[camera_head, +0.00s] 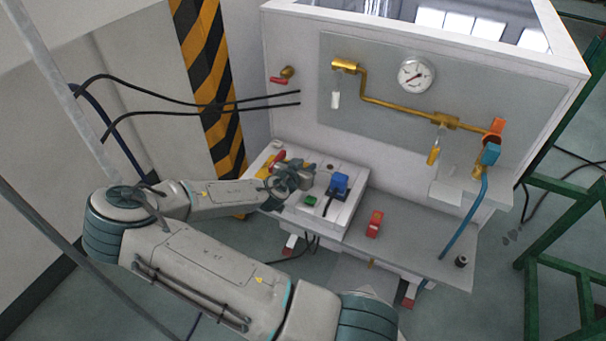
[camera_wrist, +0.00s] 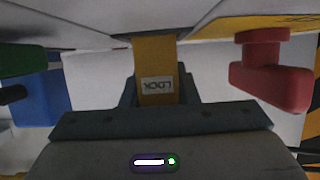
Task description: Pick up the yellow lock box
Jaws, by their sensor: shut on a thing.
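The yellow lock box (camera_wrist: 156,55) is in the wrist view, with a pale label reading LOCK upside down. My gripper (camera_wrist: 158,92) has a finger on each side of it and is shut on it. The upper end of the box meets the picture's pale top area, and I cannot tell whether it still touches a surface. In the head view my gripper (camera_head: 296,178) is over the left part of the white control box (camera_head: 345,221). It hides most of what it holds there.
A red handle (camera_wrist: 270,78) is close beside the lock box; it also shows in the head view (camera_head: 278,158). A blue part (camera_head: 339,183) and green button (camera_head: 310,200) are right of my gripper. A red block (camera_head: 375,223) stands on the bench (camera_head: 420,250). Black cables (camera_head: 200,105) run behind my arm.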

